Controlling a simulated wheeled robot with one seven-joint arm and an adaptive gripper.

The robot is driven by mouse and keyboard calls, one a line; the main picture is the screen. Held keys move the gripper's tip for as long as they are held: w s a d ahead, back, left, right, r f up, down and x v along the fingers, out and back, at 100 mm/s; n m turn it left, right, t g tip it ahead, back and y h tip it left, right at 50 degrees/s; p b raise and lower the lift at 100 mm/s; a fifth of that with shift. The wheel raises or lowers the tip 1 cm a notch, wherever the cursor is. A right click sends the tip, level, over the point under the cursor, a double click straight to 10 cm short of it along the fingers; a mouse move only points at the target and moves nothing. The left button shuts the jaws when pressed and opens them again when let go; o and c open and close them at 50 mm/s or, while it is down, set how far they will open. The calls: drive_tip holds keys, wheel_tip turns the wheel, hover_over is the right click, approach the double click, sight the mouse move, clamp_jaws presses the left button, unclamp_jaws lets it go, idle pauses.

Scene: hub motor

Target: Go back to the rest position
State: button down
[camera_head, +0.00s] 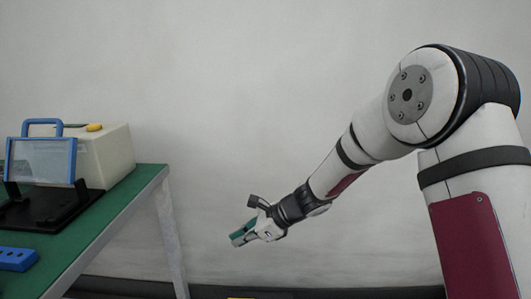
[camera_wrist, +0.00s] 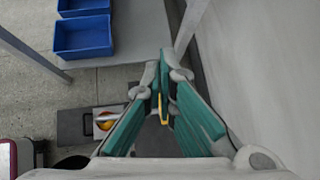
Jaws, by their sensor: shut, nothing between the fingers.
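My gripper (camera_head: 237,239) hangs in free air to the right of the green table (camera_head: 150,178) in the head view, pointing down and left. Its green-padded fingers also show in the wrist view (camera_wrist: 163,62), with their tips together and nothing held between them. My arm reaches in from the right side of the head view. The gripper is apart from the table and from everything on it.
On the table stand a cream box (camera_head: 112,150), a blue-framed clear panel (camera_head: 42,160) on a black base, and a blue block (camera_head: 16,259). A plain wall (camera_head: 250,90) stands behind.

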drive_tip(key=s+d+r+n+g+h, duration=0.1)
drive_tip(key=s+d+r+n, duration=0.3)
drive_tip(key=s, duration=0.3)
drive_tip(key=s+d+r+n+h, duration=0.1)
drive_tip(key=s+d+r+n, duration=0.25)
drive_tip(key=s+r, duration=0.3)
drive_tip(key=s+d+r+n+g+h, duration=0.1)
drive_tip(key=s+d+r+n, duration=0.1)
drive_tip(key=s+r+n, duration=0.35)
drive_tip(key=s+d+f+n+h, duration=0.1)
drive_tip(key=s+d+n+h, duration=0.2)
drive_tip(key=s+d, duration=0.7)
drive_tip(key=s+d+n+h, duration=0.3)
drive_tip(key=s+d, duration=0.3)
drive_tip(key=s, duration=0.9)
wheel_tip(320, 180, up, 32)
drive_tip(key=t+p, duration=0.3)
drive_tip(key=p, duration=2.8)
drive_tip(key=shift+w+d+r+n+t, duration=0.2)
drive_tip(key=shift+w+d+n+t, duration=0.1)
drive_tip(key=shift+w, duration=0.05)
